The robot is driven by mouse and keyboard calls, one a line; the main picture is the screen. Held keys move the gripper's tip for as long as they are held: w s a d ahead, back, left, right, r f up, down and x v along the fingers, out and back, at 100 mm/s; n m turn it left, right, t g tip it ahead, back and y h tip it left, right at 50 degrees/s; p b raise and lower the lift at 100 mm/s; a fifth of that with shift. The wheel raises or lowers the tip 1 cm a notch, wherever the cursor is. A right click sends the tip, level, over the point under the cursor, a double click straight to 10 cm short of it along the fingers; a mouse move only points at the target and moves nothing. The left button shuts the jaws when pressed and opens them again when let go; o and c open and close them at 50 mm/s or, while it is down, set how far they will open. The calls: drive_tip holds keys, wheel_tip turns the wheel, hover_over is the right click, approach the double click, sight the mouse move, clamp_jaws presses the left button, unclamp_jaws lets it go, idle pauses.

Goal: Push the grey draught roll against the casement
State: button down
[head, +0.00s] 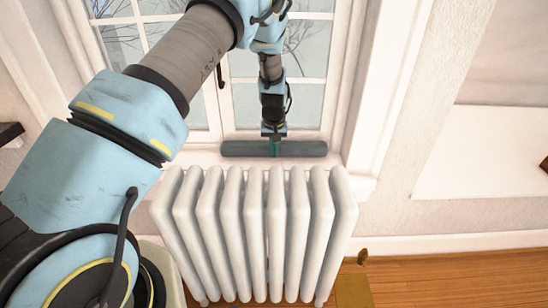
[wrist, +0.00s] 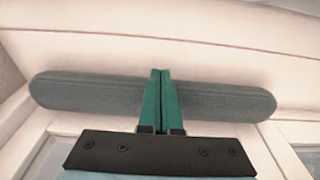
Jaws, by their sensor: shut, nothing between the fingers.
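The grey draught roll (head: 238,149) lies lengthwise on the white sill, along the foot of the casement (head: 304,103). In the wrist view the roll (wrist: 85,95) spans most of the picture, with white frame parts of the casement (wrist: 284,134) close along its lower side. My gripper (head: 275,150) points down at the roll's middle, its green fingers closed together and empty. In the wrist view the fingers (wrist: 161,75) cross over the roll, tips just past its room-side edge. I cannot tell whether they touch it, or whether the roll touches the casement.
A white ribbed radiator (head: 254,230) stands below the sill (head: 200,158), in front of the window. The window's side frame (head: 385,90) rises to the right of the roll. In the wrist view the room side of the sill (wrist: 160,45) is bare.

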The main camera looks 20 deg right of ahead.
wheel_tip(320, 180, up, 12)
drive_tip(key=p, duration=0.7)
idle(0.4)
drive_tip(key=s+a+r+n, duration=0.15)
drive_tip(key=a+r, duration=0.35)
drive_tip(key=a, duration=0.5)
drive_tip(key=s+a+r+n, duration=0.15)
drive_tip(key=a+r, duration=0.35)
drive_tip(key=a, duration=0.5)
drive_tip(key=s+a+r, duration=0.3)
drive_tip(key=a+r, duration=0.3)
drive_tip(key=a, duration=0.4)
drive_tip(key=s+a+r, duration=0.2)
drive_tip(key=s+a, duration=0.7)
drive_tip(key=shift+s+n+y, duration=0.3)
drive_tip(key=shift+n, duration=0.1)
